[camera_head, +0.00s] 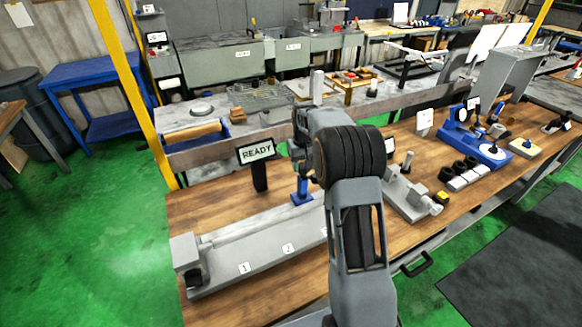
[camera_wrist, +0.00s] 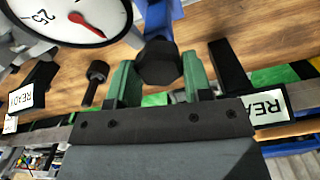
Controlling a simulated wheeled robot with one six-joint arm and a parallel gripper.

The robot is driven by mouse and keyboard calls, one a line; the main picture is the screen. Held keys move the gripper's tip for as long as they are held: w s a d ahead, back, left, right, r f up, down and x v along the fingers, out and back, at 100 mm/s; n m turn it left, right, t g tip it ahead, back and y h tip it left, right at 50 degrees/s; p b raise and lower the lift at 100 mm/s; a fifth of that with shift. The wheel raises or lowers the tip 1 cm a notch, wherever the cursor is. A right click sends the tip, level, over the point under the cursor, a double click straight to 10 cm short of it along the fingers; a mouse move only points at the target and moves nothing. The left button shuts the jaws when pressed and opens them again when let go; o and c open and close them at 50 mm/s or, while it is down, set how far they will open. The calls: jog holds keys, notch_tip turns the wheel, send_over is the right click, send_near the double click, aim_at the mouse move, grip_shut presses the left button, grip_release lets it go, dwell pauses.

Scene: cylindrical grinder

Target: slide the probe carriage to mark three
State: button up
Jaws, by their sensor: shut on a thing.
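The probe carriage (camera_head: 302,192) is the blue piece standing at the back of the grey rail (camera_head: 265,256), close to the left of my arm. White plates marked 1 (camera_head: 244,268) and 2 (camera_head: 288,248) show on the rail's front; my arm hides the rail further right, and no mark three is visible. In the wrist view, my gripper (camera_wrist: 159,77) has its green fingers on either side of a dark knob (camera_wrist: 158,62) and is shut on it. A blue part (camera_wrist: 162,18) of the carriage shows just beyond the knob.
A READY sign (camera_head: 257,152) on a black post stands behind the rail. A dial gauge (camera_wrist: 75,15) and a dark knobbed pin (camera_wrist: 96,78) show in the wrist view. Right of my arm are a grey fixture (camera_head: 408,200) and a blue fixture (camera_head: 478,148).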

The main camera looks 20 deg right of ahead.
jog(key=shift+w+d, duration=0.15)
jog(key=shift+d, duration=0.75)
jog(key=o, duration=1.3)
notch_tip(320, 180, up, 14)
jog(key=shift+f+b, duration=0.1)
jog(key=shift+b, duration=0.4)
